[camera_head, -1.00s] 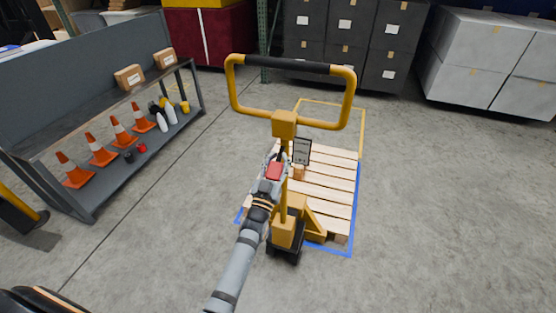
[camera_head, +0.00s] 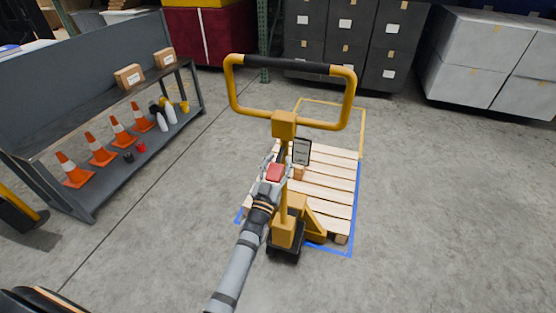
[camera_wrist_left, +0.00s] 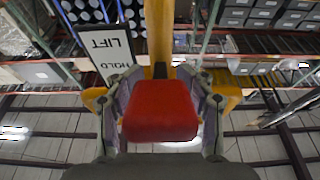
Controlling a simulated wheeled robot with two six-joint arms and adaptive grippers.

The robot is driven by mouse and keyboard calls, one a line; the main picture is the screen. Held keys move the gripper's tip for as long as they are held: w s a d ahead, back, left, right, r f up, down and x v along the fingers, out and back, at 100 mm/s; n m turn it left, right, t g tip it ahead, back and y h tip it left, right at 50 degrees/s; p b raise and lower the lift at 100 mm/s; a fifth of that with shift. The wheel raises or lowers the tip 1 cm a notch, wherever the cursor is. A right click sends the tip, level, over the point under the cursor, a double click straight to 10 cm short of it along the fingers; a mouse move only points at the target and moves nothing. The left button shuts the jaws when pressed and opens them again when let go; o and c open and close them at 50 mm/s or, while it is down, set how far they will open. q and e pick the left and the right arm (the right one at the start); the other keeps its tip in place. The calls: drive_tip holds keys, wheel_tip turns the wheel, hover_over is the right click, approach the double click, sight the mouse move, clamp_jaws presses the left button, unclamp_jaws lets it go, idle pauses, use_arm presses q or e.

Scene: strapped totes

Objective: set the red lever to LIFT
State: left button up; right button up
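The red lever (camera_head: 275,172) is on the yellow column of a pallet jack (camera_head: 284,205), below its loop handle (camera_head: 287,68). In the left wrist view the red lever (camera_wrist_left: 160,110) is a wide red block in front of the yellow post. My left gripper (camera_head: 275,170) is at the lever; its two fingers (camera_wrist_left: 162,112) stand spread on either side of the block. I cannot tell whether they touch it. A label plate (camera_head: 302,151) is beside the column; in the wrist view the plate (camera_wrist_left: 107,50) shows LIFT upside down, with HOLD partly visible. My right gripper is not in view.
A wooden pallet (camera_head: 325,185) lies behind the jack inside floor markings. A grey shelf (camera_head: 85,205) with orange cones, bottles and boxes stands at the left. Dark cabinets (camera_head: 350,40) and pale crates (camera_head: 490,60) line the back. The floor at the right is clear.

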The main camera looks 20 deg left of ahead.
use_arm(q)
drive_tip(key=shift+o, duration=1.2)
drive_tip(key=shift+w+r, duration=0.1)
drive_tip(key=shift+r, duration=0.2)
drive_tip(key=v, duration=1.2)
